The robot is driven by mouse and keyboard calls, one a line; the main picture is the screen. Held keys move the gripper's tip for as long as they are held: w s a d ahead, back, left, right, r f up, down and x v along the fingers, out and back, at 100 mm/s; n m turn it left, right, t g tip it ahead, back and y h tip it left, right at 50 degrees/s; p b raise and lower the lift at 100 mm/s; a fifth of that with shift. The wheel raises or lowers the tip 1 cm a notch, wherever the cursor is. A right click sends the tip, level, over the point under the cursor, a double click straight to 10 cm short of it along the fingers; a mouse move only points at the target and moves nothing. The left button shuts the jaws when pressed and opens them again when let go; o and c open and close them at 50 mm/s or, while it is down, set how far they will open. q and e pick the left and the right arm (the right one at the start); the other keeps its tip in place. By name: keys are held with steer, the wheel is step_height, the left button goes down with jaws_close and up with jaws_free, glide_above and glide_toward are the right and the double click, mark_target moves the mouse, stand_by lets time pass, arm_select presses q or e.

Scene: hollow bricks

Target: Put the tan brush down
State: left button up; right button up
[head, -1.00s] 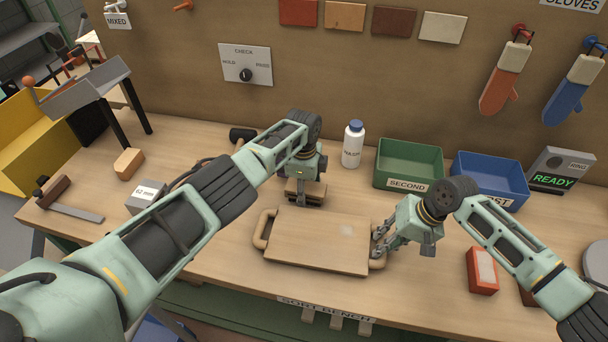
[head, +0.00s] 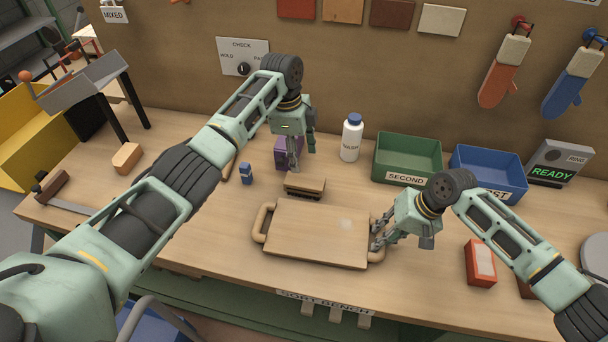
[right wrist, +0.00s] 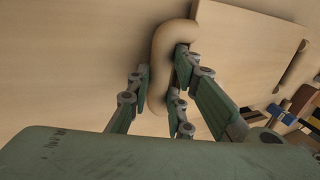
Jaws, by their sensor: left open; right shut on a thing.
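The tan brush (head: 305,183) stands bristles down on the bench, just behind the wooden board (head: 318,235). My left gripper (head: 295,165) is open and empty, above and slightly behind the brush, apart from it as far as I can tell. My right gripper (head: 379,240) is shut on the board's right handle. The right wrist view shows its fingers (right wrist: 160,92) around the curved handle (right wrist: 158,85). The board lies flat on the bench, and its left handle (head: 262,224) is free.
A purple block (head: 282,150) stands behind my left gripper, partly hidden. A green bin (head: 408,160) and a blue bin (head: 488,172) are at the back right. A red block (head: 481,263) sits at the right.

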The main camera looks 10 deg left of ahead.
mark_target(304, 180)
arm_select(q)
steer(key=f+h, duration=0.1)
steer(key=f, duration=0.2)
steer(key=d+f+h, duration=0.1)
steer(key=f, duration=0.5)
steer(key=shift+d+f+h, duration=0.3)
steer(key=shift+f+h, duration=0.05)
steer(key=shift+h, duration=0.05)
steer(key=shift+f, duration=0.3)
steer(key=shift+d+f, duration=0.1)
steer(key=shift+f, duration=0.15)
stand_by(0.6)
steer(key=c, duration=1.1)
steer(key=shift+c, duration=0.2)
step_height(304, 180, up, 11)
steer(key=shift+f, duration=0.2)
